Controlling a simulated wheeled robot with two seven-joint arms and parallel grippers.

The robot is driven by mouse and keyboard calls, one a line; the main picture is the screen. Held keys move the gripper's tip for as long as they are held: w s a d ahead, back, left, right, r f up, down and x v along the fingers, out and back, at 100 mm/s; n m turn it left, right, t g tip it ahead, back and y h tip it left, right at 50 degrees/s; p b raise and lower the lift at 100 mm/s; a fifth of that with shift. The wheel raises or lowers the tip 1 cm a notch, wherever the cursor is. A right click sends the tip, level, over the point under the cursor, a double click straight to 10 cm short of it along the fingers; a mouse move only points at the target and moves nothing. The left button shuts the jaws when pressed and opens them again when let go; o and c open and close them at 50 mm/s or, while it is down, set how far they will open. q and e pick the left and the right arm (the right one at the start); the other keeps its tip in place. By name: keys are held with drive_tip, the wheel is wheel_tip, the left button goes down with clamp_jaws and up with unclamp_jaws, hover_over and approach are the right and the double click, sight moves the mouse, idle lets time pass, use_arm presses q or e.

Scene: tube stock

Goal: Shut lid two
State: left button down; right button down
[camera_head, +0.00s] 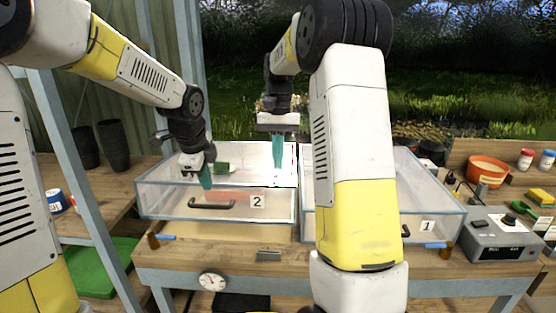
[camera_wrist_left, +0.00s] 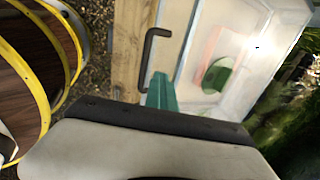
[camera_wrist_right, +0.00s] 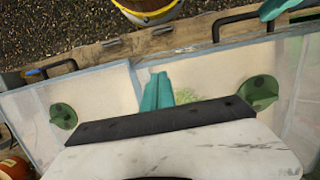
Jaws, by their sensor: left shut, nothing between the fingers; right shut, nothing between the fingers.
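Frame two, marked with a "2" label (camera_head: 257,201), is a clear-walled box on the left of the bench with a dark handle (camera_head: 212,204) at its front; the handle also shows in the left wrist view (camera_wrist_left: 155,45). A green round thing (camera_wrist_left: 217,76) shows inside it. I cannot tell whether its clear lid is fully down. My left gripper (camera_head: 206,180) is shut and empty, just above the front edge by the handle. My right gripper (camera_head: 278,165) is shut and empty, above the right part of frame two; its teal fingers show in the right wrist view (camera_wrist_right: 157,92).
A matching box with a "1" label (camera_head: 427,226) stands to the right, partly hidden by my right arm. A grey meter box (camera_head: 498,237), an orange bowl (camera_head: 488,171) and a yellow sponge (camera_head: 541,196) are further right. A dial (camera_head: 212,281) is on the bench front.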

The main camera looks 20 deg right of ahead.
sight(277, 185)
drive_tip(key=shift+f, duration=0.1)
drive_tip(key=shift+s+a+f, duration=0.15)
drive_tip(key=shift+s+f, duration=0.2)
drive_tip(key=shift+f, duration=0.35)
drive_tip(key=shift+s+a+f, duration=0.1)
drive_tip(key=shift+s+f, duration=0.25)
drive_tip(key=shift+f, duration=0.3)
use_arm(q)
drive_tip(key=c, duration=2.1)
unclamp_jaws()
drive_tip(key=o, duration=0.6)
drive_tip(key=shift+o, duration=0.2)
drive_tip(key=shift+r, duration=0.1)
